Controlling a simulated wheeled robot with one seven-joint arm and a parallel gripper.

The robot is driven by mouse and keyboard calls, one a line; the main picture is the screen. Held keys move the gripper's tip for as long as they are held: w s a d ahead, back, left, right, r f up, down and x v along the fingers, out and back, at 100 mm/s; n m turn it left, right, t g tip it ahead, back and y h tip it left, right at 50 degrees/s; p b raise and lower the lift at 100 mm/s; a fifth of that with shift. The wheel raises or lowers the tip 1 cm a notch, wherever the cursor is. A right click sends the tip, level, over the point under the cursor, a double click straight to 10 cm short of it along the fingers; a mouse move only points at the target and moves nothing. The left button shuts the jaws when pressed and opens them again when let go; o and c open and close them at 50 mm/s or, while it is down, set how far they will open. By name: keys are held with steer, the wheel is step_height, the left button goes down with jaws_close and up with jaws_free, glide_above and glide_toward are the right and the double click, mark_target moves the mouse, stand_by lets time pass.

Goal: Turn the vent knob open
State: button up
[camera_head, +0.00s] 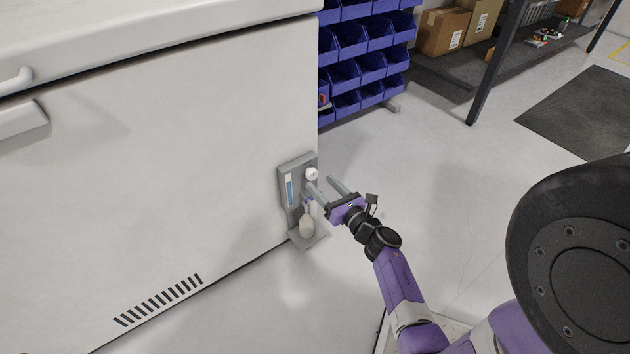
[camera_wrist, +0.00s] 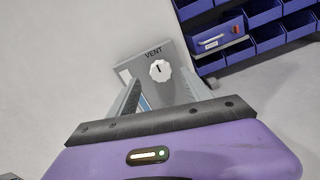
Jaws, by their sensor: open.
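The vent knob (camera_head: 312,174) is a small round white knob on the upper part of a grey fixture plate (camera_head: 285,185) at the freezer's lower right. In the wrist view the knob (camera_wrist: 160,70) has a dark pointer line and sits under the word VENT. My gripper (camera_head: 319,184) is open, its two fingers apart and empty. In the wrist view the fingers (camera_wrist: 166,92) reach toward the plate, with the knob seen between and beyond their tips. I cannot tell exactly how far the tips are from the knob.
The plate also has a blue strip (camera_head: 290,192) and a pale bulb-shaped part (camera_head: 306,227) below the knob. The large white freezer (camera_head: 150,160) fills the left. Blue bins (camera_head: 360,70) stand behind. The floor (camera_head: 450,180) right of the fixture is clear.

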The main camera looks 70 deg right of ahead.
mark_target(314, 176)
steer(key=shift+b+x, duration=0.3)
steer(key=shift+x, duration=1.55)
steer(key=shift+d, duration=0.1)
steer(key=shift+s, duration=0.1)
jaws_close()
